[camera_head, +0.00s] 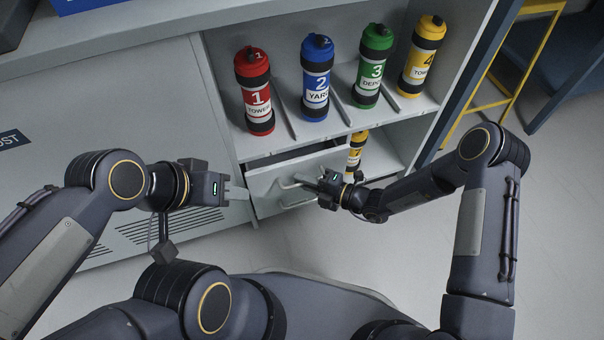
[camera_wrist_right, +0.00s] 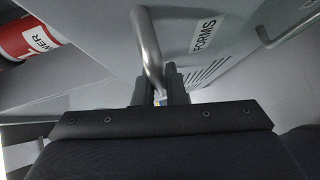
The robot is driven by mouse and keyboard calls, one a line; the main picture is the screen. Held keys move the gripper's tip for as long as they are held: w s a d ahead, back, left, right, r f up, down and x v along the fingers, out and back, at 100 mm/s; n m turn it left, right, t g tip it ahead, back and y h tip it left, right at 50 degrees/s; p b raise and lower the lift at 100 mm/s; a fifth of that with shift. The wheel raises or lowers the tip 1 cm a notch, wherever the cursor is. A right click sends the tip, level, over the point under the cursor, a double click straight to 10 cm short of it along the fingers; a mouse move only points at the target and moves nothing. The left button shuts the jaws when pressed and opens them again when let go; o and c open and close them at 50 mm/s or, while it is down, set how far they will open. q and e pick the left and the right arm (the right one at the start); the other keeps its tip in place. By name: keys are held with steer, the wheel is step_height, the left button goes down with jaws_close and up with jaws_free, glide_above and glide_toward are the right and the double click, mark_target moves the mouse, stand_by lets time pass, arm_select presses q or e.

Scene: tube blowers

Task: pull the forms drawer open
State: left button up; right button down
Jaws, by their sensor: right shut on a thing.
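The forms drawer (camera_head: 268,184) is a light grey drawer under the shelf of tubes. It stands partly pulled out, with a dark gap above its front. Its metal bar handle (camera_wrist_right: 150,48) and its FORMS label (camera_wrist_right: 203,32) show in the right wrist view. My right gripper (camera_head: 318,186) is at the drawer front, shut on the handle; its fingers also show around the bar in the wrist view (camera_wrist_right: 161,86). My left gripper (camera_head: 238,193) is just left of the drawer, apart from the handle. The gap between its fingers cannot be made out.
Red (camera_head: 256,92), blue (camera_head: 316,75), green (camera_head: 372,66) and yellow (camera_head: 422,56) numbered tubes stand on the shelf above, between dividers. Another yellow tube (camera_head: 356,150) stands right of the drawer, behind my right gripper. Floor in front of the drawer is clear.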

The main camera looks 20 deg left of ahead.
steer(key=s+d+p, duration=0.4)
steer(key=s+d, duration=0.5)
steer(key=s, duration=0.5)
steer(key=shift+d+p, duration=0.35)
steer(key=shift+p, duration=0.05)
steer(key=shift+s, duration=0.1)
steer(key=c, duration=1.8)
jaws_free()
steer(key=shift+o, duration=0.2)
steer(key=shift+d, duration=0.1)
steer(key=p+v, duration=0.1)
steer(key=v, duration=0.6)
steer(key=shift+d+p, duration=0.3)
steer(key=shift+r, duration=0.1)
